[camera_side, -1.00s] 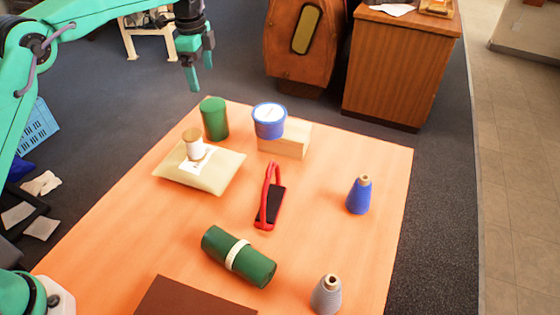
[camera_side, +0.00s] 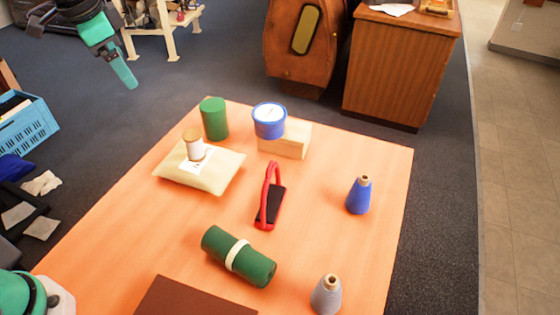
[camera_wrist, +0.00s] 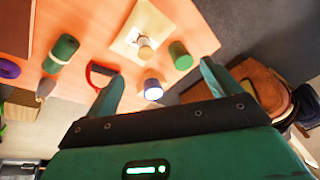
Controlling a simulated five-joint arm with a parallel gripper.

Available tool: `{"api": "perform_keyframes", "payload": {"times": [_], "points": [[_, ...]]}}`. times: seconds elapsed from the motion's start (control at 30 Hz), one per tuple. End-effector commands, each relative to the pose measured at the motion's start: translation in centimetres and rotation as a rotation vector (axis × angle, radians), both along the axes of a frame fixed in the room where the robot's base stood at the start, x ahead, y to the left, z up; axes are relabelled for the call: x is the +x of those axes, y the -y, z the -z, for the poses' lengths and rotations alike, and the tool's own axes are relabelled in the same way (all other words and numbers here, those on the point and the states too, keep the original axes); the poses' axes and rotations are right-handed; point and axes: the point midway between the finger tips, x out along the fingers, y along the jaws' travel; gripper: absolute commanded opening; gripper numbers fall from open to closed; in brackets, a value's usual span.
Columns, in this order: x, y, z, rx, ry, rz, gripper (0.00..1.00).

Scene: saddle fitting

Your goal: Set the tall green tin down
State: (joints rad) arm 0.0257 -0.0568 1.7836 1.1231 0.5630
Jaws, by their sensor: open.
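The tall green tin (camera_side: 214,119) stands upright on the orange table at its far left corner, just behind the cream cushion.
A cream cushion (camera_side: 221,172) carries a small white-and-brown spool (camera_side: 193,144). A blue tin (camera_side: 269,122) sits on a wooden block (camera_side: 293,140) right of the green tin. A red-handled object (camera_side: 266,208), a banded green roll (camera_side: 238,256) and cones (camera_side: 359,195) stand nearer.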

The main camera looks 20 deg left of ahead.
Motion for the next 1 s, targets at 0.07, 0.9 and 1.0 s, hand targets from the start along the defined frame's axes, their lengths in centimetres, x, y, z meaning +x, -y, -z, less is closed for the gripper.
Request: {"api": "perform_keyframes", "payload": {"times": [0.07, 0.9, 1.0], "points": [[-2.2, -0.2, -0.1, -0.016, 0.021, -0.055, 0.89], [-18.0, -1.0, 6.2, -0.212, 0.189, -0.534, 0.89], [-18.4, -1.0, 6.5, -0.218, 0.192, -0.546, 0.89]]}}
